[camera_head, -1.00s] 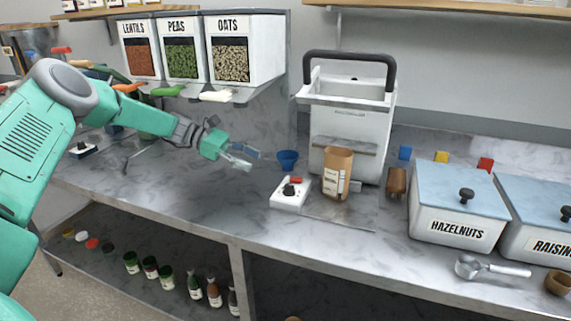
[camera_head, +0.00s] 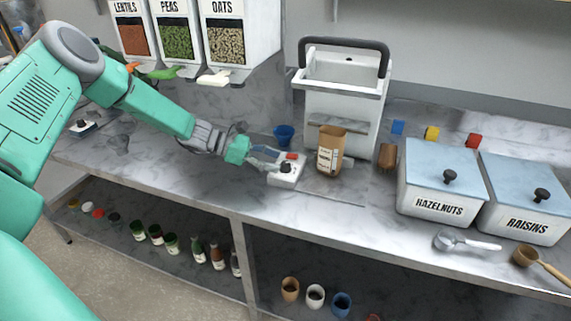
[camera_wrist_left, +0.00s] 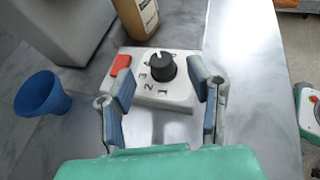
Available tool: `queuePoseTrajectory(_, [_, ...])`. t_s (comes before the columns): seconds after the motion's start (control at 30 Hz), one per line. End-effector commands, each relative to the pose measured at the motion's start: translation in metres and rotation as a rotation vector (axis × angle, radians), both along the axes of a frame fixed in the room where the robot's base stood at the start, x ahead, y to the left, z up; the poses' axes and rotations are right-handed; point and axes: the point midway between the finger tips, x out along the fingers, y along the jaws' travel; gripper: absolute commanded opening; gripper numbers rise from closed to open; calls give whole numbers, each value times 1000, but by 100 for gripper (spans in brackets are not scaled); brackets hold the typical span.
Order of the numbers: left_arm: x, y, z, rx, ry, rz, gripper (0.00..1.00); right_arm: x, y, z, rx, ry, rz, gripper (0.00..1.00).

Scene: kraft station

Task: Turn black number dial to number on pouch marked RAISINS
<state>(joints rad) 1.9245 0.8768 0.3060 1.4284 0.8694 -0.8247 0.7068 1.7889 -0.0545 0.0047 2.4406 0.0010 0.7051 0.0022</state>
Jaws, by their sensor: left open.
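The black number dial (camera_wrist_left: 161,66) sits on a white box (camera_wrist_left: 168,97) with a red button (camera_wrist_left: 121,65); the box also shows in the head view (camera_head: 287,179). Digits 1, 2 and 3 show beside the dial in the wrist view. My left gripper (camera_wrist_left: 168,84) is open, its fingers on either side of the dial; in the head view it (camera_head: 270,160) reaches the box from the left. I cannot tell whether it touches the dial. A brown pouch (camera_head: 329,152) stands behind the box; its label is too small to read. A lidded bin marked RAISINS (camera_head: 525,225) stands at the right.
A blue cup (camera_head: 284,135) stands behind the gripper. A white machine (camera_head: 342,100) with a dark handle stands behind the pouch. A HAZELNUTS bin (camera_head: 438,208) and a metal scoop (camera_head: 465,242) are to the right. The counter in front of the box is clear.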

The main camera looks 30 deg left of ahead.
Motion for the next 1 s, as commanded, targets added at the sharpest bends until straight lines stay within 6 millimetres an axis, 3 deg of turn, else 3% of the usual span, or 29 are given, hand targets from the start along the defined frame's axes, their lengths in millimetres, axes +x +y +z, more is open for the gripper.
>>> queuePoseTrajectory(0.2, [15, -23, -12, 0, 0, -1, 46, 0, 0, 1, 0, 0, 0, 81])
queuePoseTrajectory(0.6, [20, -30, -15, -2, -1, 0, 46, 0, 0, 2, 0, 0, 0, 81])
queuePoseTrajectory(0.63, [20, -29, -15, -2, -1, 0, 43, 0, 0, 2, 0, 0, 0, 81])
queuePoseTrajectory(0.7, [20, -29, -15, -2, -1, 0, 18, 0, 0, 2, 0, 0, 0, 81])
queuePoseTrajectory(0.77, [20, -29, -14, -2, -1, 0, 0, 0, 0, 2, 0, 0, 0, 81])
queuePoseTrajectory(1.0, [20, -28, -14, -5, -4, 30, 0, 0, 0, 0, 0, 0, 0, 81])
